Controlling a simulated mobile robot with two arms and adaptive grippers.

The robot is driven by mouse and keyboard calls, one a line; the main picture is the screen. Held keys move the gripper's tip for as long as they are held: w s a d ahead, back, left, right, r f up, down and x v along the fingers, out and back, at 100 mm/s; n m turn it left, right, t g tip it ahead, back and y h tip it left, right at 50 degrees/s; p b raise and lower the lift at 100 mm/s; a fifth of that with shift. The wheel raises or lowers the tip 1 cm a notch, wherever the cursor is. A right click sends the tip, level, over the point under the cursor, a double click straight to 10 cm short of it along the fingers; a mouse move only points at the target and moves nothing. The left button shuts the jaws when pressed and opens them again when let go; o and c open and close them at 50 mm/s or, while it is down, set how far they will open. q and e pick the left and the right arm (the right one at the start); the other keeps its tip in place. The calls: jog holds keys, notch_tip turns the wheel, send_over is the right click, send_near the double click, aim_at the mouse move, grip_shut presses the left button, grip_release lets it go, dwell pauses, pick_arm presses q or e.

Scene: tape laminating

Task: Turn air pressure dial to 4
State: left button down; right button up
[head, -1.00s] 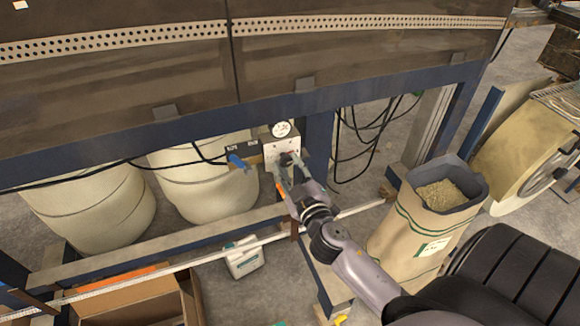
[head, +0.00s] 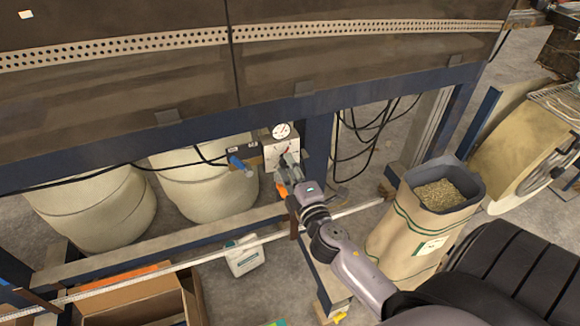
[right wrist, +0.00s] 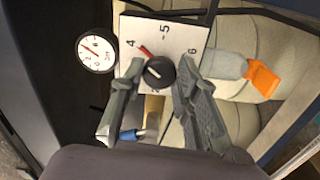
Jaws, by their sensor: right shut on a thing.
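The air pressure dial is a black round knob (right wrist: 160,73) on a white plate (right wrist: 175,34) marked 4, 5 and 6. A red pointer sticks out from the knob toward the 4. In the right wrist view my right gripper (right wrist: 157,77) has a finger on either side of the knob and is shut on it. In the head view the right gripper (head: 288,167) covers the knob in front of the plate (head: 271,153). A round white gauge (head: 281,131) sits above the plate; it also shows in the right wrist view (right wrist: 97,49). My left gripper is out of view.
A blue-handled valve (head: 237,162) is left of the plate, under the blue frame beam (head: 200,128). White drums (head: 205,190) stand behind. Black cables (head: 365,140) hang to the right. A paper sack of pellets (head: 415,225) stands at the right.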

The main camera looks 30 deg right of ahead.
jog(key=shift+n, duration=0.6)
jog(key=o, duration=1.2)
jog(key=shift+c, duration=0.2)
jog(key=v, duration=0.7)
jog(key=shift+s, duration=0.25)
